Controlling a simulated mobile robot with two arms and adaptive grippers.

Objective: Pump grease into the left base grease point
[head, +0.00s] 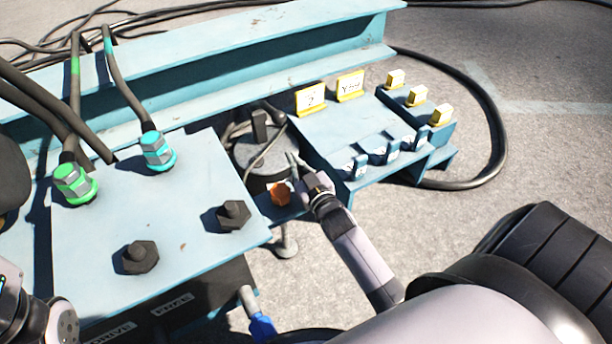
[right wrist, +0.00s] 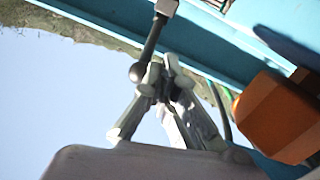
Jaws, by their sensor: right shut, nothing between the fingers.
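My right gripper (head: 293,165) is shut and empty beside a round grey canister with a black upright handle (head: 261,127). In the right wrist view its fingers (right wrist: 166,75) are close together near a dark rod with a ball end (right wrist: 147,50). I cannot tell whether they touch it. An orange block (head: 279,194) is just below the gripper; it also shows at the right of the right wrist view (right wrist: 280,115). I cannot tell which fitting is the left base grease point. Part of my left arm shows at the lower left, but its gripper is not visible.
A blue plate with dark bolts (head: 140,257) and green (head: 75,184) and cyan cable fittings (head: 158,150) lies left. A blue stand with yellow tags (head: 350,86) and small labelled blocks is right of the canister. A black cable (head: 497,120) loops on the concrete behind it.

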